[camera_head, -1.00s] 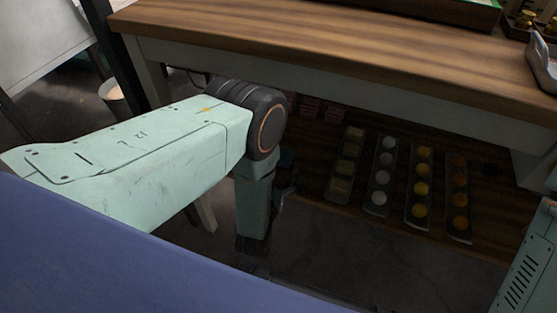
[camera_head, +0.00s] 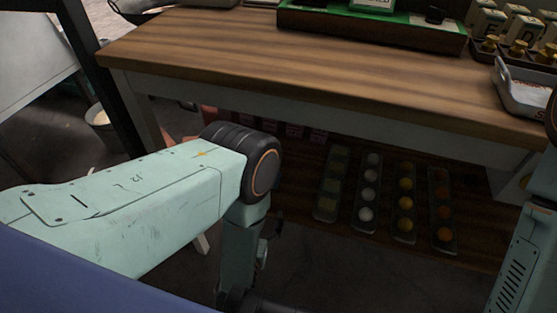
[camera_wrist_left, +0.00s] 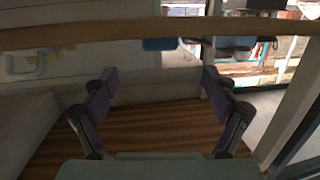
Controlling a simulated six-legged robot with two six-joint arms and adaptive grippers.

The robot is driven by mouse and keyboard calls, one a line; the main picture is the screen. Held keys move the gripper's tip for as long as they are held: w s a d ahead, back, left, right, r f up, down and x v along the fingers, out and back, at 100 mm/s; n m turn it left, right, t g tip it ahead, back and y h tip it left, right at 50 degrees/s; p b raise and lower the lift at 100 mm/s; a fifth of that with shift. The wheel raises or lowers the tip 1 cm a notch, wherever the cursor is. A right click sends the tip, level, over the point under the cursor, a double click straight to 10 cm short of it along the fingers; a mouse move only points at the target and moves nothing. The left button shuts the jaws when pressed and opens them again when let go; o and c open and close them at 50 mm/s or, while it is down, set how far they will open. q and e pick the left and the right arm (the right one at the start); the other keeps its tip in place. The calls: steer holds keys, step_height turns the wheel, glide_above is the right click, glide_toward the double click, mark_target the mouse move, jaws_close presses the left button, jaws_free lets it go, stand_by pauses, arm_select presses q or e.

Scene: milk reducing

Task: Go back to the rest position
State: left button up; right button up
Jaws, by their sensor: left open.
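My left arm (camera_head: 140,200) comes in from the left in the head view and bends down in front of the table. Its gripper is not clearly visible there. In the left wrist view my left gripper (camera_wrist_left: 159,80) has its two fingers spread wide with nothing between them. Beyond the fingers is a brown wooden surface (camera_wrist_left: 160,122), with a light wall behind it. Part of my right arm (camera_head: 522,255) shows at the right edge of the head view. Its gripper is out of frame.
The wooden table (camera_head: 300,65) spans the head view, with a green-edged tray (camera_head: 375,30) and a grey-white tray (camera_head: 525,92) on top. On the lower shelf are several narrow trays of round items (camera_head: 405,205). A bucket (camera_head: 100,118) stands at left.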

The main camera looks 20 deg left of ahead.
arm_select(q)
steer(key=w+b, duration=0.1)
steer(key=w, duration=0.3)
steer(key=w+a+f+b, duration=0.1)
steer(key=w+b, duration=0.1)
steer(key=w, duration=0.1)
steer(key=w+f+b, duration=0.1)
steer(key=w, duration=0.3)
steer(key=shift+w+a+f, duration=0.2)
steer(key=shift+w+a, duration=0.05)
steer(key=shift+w, duration=0.05)
step_height(320, 180, up, 4)
steer(key=shift+s+r+p, duration=0.1)
steer(key=shift+r+p, duration=0.05)
steer(key=shift+p, duration=0.85)
